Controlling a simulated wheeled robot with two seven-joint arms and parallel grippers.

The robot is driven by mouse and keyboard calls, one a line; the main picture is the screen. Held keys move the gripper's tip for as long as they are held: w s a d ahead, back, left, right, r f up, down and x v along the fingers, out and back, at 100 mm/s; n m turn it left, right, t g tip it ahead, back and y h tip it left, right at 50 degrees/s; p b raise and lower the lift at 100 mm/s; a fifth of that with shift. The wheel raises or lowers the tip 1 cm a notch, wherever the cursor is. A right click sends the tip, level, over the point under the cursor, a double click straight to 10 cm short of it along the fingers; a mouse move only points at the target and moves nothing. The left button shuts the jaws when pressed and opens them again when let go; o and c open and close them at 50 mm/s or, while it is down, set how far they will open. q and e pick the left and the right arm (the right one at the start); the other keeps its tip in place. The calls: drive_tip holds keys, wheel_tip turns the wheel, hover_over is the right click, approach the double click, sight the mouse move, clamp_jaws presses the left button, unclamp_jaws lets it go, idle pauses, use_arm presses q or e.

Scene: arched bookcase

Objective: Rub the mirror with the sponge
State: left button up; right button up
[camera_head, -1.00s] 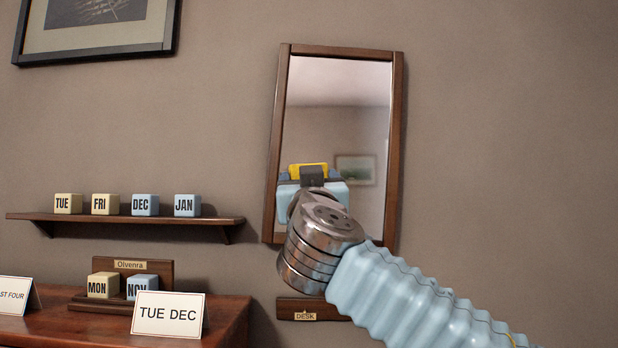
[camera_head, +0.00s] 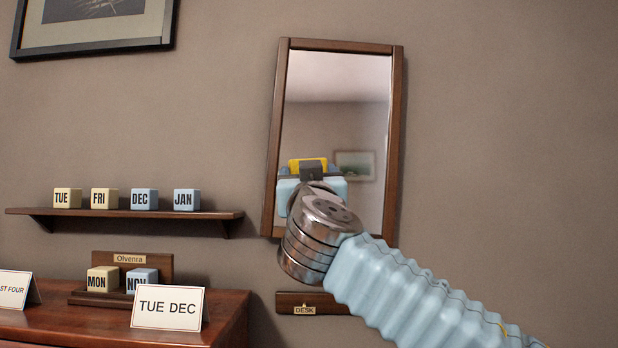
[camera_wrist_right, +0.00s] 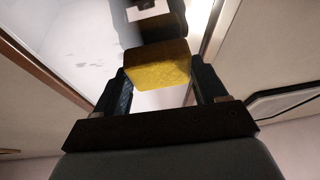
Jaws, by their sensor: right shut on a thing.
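The mirror (camera_head: 338,75) hangs on the wall in a brown wooden frame, slightly tilted in the head view. My right gripper (camera_head: 311,172) is in front of its lower part, seen from behind. The yellow sponge (camera_head: 295,164) shows just past the gripper. In the wrist view the sponge (camera_wrist_right: 155,66) sits between the two dark fingers of my right gripper (camera_wrist_right: 162,84), which is shut on it. The mirror (camera_wrist_right: 88,48) lies beyond, with grey marks and a dark reflection of the gripper. I cannot tell whether the sponge touches the glass. My left gripper is not in view.
A narrow wall shelf (camera_head: 130,213) with several lettered cubes is left of the mirror. Below it, a wooden cabinet top (camera_head: 225,305) holds a cube stand and cards. A small ledge labelled DESK (camera_head: 290,297) is under the mirror. The wall to the right is bare.

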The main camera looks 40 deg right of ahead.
drive_tip(key=shift+w+d, duration=0.3)
drive_tip(key=shift+w, duration=0.05)
drive_tip(key=shift+s, duration=0.1)
drive_tip(key=shift+s+d+f+b, duration=0.15)
drive_tip(key=shift+s+d+b, duration=0.55)
drive_tip(key=shift+s+d, duration=0.5)
drive_tip(key=shift+s+d+f+b, duration=0.15)
drive_tip(key=shift+s+d+b, duration=0.7)
drive_tip(key=shift+d, duration=0.5)
drive_tip(key=shift+s+d+f+b, duration=0.15)
drive_tip(key=shift+s+d+b, duration=0.45)
drive_tip(key=shift+s+d, duration=0.6)
drive_tip(key=shift+d+f+b, duration=0.1)
drive_tip(key=shift+d+b, duration=0.15)
drive_tip(key=shift+b, duration=0.15)
drive_tip(key=shift+w+a+r+b, duration=0.1)
drive_tip(key=shift+w+a+b, duration=0.15)
drive_tip(key=shift+w+a, duration=0.35)
drive_tip(key=shift+w+a+r+b, duration=0.1)
drive_tip(key=shift+w+a+b, duration=0.2)
drive_tip(key=shift+a, duration=0.4)
drive_tip(key=w+a, duration=0.4)
drive_tip(key=a, duration=0.1)
drive_tip(key=shift+w+a+r, duration=0.25)
drive_tip(key=shift+w+r, duration=0.1)
drive_tip(key=shift+w, duration=0.05)
